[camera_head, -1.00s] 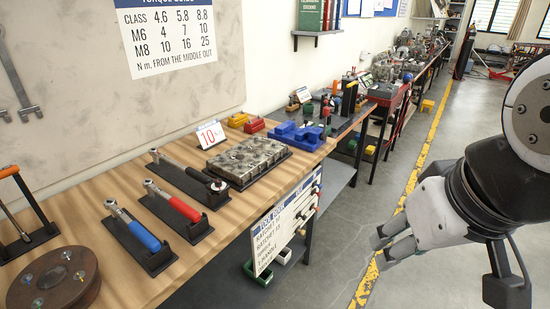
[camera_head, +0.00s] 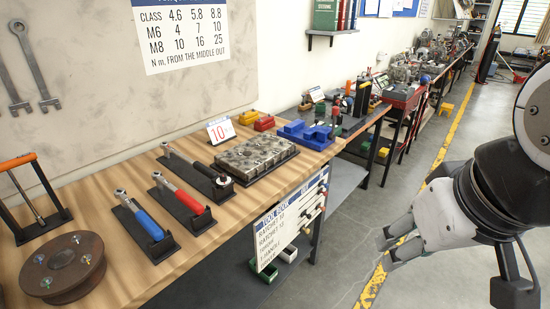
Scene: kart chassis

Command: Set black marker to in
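The white tool board (camera_head: 290,225) hangs at the front edge of the workbench. It has a blue header and rows for ratchets and other tools. Small coloured markers (camera_head: 322,190) stick out along its right side. They are too small to tell surely which is black or which position each one is at. My gripper (camera_head: 384,249) is at the right, over the floor, to the right of the board and apart from it. Its fingers look parted and hold nothing visible.
The wooden bench (camera_head: 215,240) carries a black-handled wrench (camera_head: 200,170), red and blue ratchets, a metal block (camera_head: 255,156) and a round brown stand (camera_head: 62,265). Blue (camera_head: 305,133), red and yellow items lie behind. The floor aisle is free at right.

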